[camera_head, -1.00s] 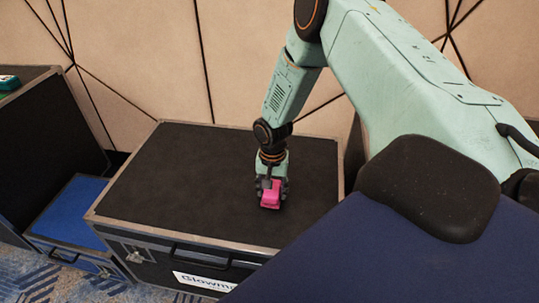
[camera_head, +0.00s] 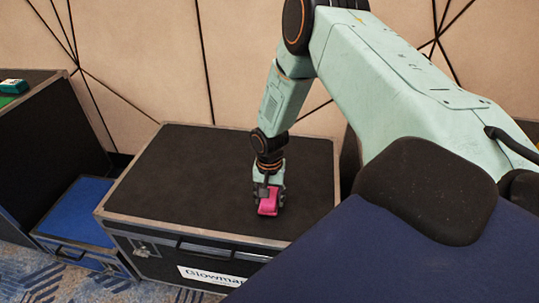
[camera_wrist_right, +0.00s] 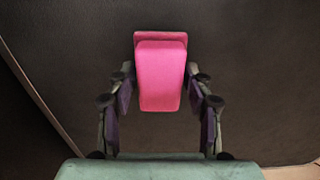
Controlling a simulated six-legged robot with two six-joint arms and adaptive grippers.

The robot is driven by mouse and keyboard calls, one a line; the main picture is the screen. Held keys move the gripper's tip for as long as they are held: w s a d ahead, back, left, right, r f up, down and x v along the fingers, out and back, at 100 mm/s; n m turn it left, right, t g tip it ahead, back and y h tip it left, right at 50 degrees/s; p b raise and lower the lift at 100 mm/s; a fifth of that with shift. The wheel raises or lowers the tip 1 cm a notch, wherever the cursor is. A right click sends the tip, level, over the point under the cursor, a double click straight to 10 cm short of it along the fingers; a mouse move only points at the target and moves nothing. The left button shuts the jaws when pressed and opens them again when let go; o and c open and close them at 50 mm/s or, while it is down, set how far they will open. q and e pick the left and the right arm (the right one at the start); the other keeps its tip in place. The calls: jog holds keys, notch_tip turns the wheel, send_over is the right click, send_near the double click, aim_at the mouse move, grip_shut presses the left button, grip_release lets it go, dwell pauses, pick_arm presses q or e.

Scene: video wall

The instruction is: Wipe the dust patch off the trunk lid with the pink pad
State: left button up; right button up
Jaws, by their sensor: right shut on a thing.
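The pink pad (camera_head: 268,203) is between the fingers of my right gripper (camera_head: 269,192), which is shut on it. The pad and the gripper fingers also show in the right wrist view, the pad (camera_wrist_right: 160,75) in the middle, over the dark lid. The black trunk lid (camera_head: 190,175) has metal edges, and the pad is over its right part, close to or on the surface; I cannot tell if it touches. I cannot make out a clear dust patch on the lid. My left gripper is not in view.
A blue case (camera_head: 80,210) stands on the floor left of the trunk. A taller black case (camera_head: 45,125) with a green object (camera_head: 13,86) on top is at the far left. A panelled wall (camera_head: 160,60) is behind. The left part of the lid is clear.

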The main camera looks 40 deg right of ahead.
notch_tip(320, 180, up, 2)
jog(key=shift+w+r+p, duration=0.1)
jog(key=shift+w+p, duration=0.05)
jog(key=shift+p, duration=0.15)
jog(key=shift+d+r+p, duration=0.2)
jog(key=shift+r+p, duration=0.1)
jog(key=shift+p, duration=0.25)
notch_tip(320, 180, up, 3)
jog(key=shift+f+p, duration=0.15)
jog(key=shift+p, duration=1.05)
notch_tip(320, 180, up, 2)
jog(key=shift+p, duration=1.05)
